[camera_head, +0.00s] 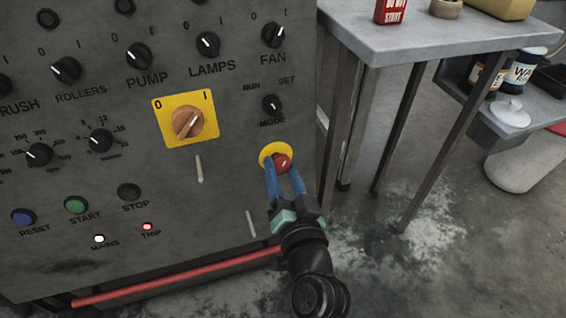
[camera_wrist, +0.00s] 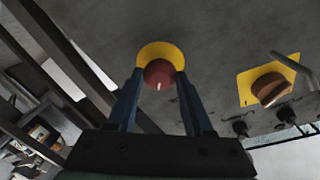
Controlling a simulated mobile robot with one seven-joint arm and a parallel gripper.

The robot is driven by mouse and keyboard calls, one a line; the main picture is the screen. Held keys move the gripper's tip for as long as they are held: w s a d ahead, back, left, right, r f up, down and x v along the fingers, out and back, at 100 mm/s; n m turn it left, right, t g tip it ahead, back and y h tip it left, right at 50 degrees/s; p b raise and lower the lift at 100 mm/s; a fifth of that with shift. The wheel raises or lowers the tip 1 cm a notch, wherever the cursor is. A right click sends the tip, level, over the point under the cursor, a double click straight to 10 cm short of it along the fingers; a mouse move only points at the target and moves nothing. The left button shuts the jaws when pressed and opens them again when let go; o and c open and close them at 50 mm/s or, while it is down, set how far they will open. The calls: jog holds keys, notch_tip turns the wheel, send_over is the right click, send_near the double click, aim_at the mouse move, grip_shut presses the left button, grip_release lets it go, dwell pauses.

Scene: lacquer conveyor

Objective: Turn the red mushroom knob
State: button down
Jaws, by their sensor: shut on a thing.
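The red mushroom knob (camera_head: 282,161) stands out from a yellow round plate (camera_head: 266,152) on the lower right of the grey control panel (camera_head: 225,190). My gripper (camera_head: 283,172) reaches up to it from below, with its two blue fingers on either side of the knob. In the wrist view the red knob (camera_wrist: 159,73) shows a pale mark and sits between the fingertips of my gripper (camera_wrist: 160,80). The yellow plate (camera_wrist: 160,50) shows behind it. The fingers are shut on the knob. The exact contact at the fingertips is partly hidden.
An orange rotary switch (camera_head: 188,121) on a yellow square plate is left of the knob. The black MODE knob (camera_head: 272,104) is just above. Push buttons (camera_head: 76,205) sit lower left. A red bar (camera_head: 180,275) runs along the panel's bottom. A metal table (camera_head: 440,36) stands right.

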jog(key=shift+m, duration=0.3)
jog(key=shift+c, duration=1.5)
grip_release()
jog(key=shift+s, duration=0.1)
jog(key=p+v, duration=0.1)
jog(key=v, duration=1.1)
jog(key=shift+s, duration=0.4)
